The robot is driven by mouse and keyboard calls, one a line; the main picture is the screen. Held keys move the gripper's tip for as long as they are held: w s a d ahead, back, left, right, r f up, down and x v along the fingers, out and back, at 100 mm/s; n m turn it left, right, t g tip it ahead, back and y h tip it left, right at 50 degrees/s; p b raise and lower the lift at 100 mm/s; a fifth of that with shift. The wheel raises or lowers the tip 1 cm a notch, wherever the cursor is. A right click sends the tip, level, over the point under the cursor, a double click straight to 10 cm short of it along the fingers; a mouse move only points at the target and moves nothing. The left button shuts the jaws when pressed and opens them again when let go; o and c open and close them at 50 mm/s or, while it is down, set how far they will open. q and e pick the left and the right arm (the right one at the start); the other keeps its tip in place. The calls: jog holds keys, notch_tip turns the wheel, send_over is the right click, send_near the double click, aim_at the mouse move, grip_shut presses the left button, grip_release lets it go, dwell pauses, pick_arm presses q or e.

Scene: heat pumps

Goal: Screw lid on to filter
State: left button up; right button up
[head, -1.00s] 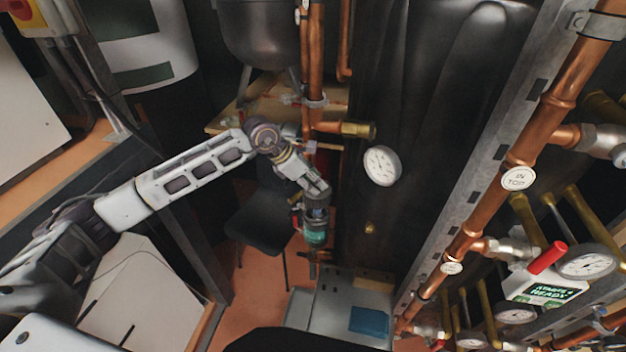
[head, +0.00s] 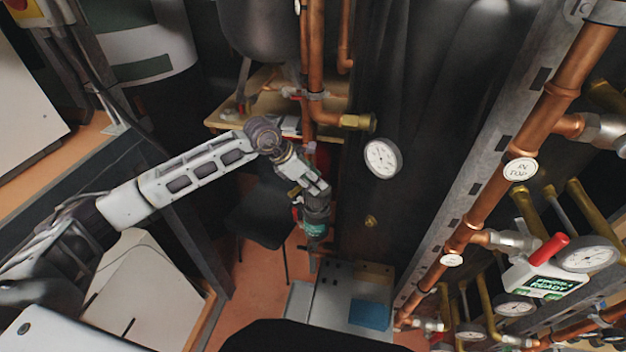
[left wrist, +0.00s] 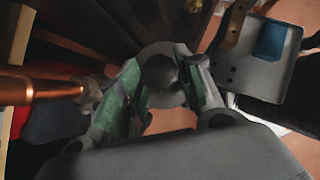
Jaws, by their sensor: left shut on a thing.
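My left gripper (head: 315,222) reaches down beside the copper pipework and also shows in the left wrist view (left wrist: 162,92). Its two fingers are closed on a grey round part with a dark centre, the lid (left wrist: 158,72). The fingers have greenish inner faces and touch it from both sides. In the head view the teal area at the gripper's tip is small, and I cannot tell filter from finger there. The filter body is mostly hidden, so I cannot tell how the lid sits on it. My right gripper is not in view.
A vertical copper pipe (head: 316,60) and a dial gauge (head: 381,158) stand close to my left gripper. A grey metal box (head: 345,295) with a blue patch lies below. A black chair (head: 262,222) stands behind. Slanting copper pipes (head: 470,215) with valves fill the right side.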

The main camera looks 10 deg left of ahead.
pick_arm(q)
jog(key=shift+r+b, duration=0.1)
jog(key=shift+b, duration=0.2)
dwell(0.5)
jog(key=shift+f+b, duration=1.55)
jog(key=shift+f, duration=0.1)
dwell(1.1)
jog(key=shift+b, duration=0.3)
dwell(0.9)
jog(key=shift+f+b, duration=0.65)
jog(key=shift+b, duration=0.1)
dwell(0.9)
jog(key=shift+w+a+m+g+h+b, duration=0.15)
jog(key=shift+m+g+h+b, duration=0.25)
jog(key=shift+m+g+b, duration=0.9)
jog(key=shift+m+t+p, duration=0.3)
jog(key=shift+m+p, duration=0.05)
jog(key=shift+m, duration=0.15)
jog(key=shift+r, duration=0.1)
jog(key=o, duration=1.2)
